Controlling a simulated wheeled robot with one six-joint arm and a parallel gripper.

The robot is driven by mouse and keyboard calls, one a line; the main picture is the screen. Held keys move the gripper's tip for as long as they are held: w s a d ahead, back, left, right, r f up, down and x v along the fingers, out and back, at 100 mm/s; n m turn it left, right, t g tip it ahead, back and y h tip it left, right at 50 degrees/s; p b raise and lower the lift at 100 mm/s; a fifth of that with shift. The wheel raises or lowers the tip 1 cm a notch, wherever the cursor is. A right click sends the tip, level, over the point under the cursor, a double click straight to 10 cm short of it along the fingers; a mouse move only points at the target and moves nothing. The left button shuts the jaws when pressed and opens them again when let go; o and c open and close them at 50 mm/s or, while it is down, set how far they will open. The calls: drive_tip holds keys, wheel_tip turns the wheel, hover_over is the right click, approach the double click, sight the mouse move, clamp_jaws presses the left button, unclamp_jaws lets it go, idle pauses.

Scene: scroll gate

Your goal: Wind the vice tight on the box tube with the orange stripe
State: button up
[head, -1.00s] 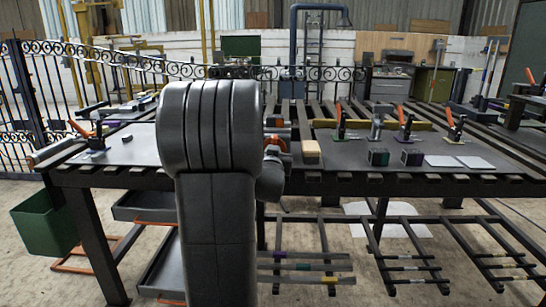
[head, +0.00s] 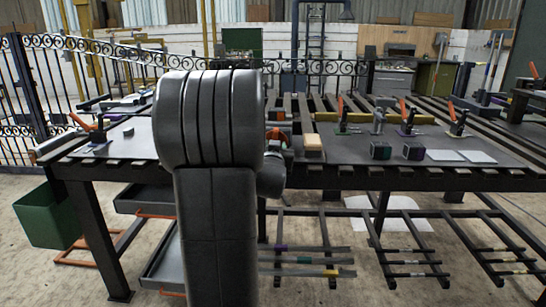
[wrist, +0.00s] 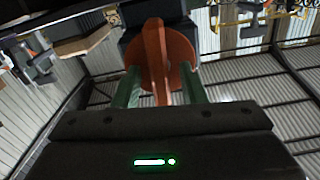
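My gripper (wrist: 161,85) shows in the wrist view as two green fingers, spaced apart. An orange winged handle (wrist: 155,55) with a round orange disc stands between and just beyond the fingertips. Gaps show beside its upright wing, so the fingers look open around it; contact is unclear. A dark block (wrist: 190,15) lies behind the disc. In the head view, an orange part (head: 276,134) shows at the right of my arm, at the table's front edge, probably the same handle. My arm hides most of the vice. I cannot make out the orange-striped box tube.
Striped tubes (head: 310,260) lie on a rack below. A green bin (head: 48,216) stands at the left.

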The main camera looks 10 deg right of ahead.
drive_tip(key=v, duration=1.2)
drive_tip(key=shift+s, duration=0.3)
drive_tip(key=shift+r, duration=0.1)
drive_tip(key=x, duration=1.4)
drive_tip(key=shift+a, duration=0.1)
drive_tip(key=shift+s, duration=0.15)
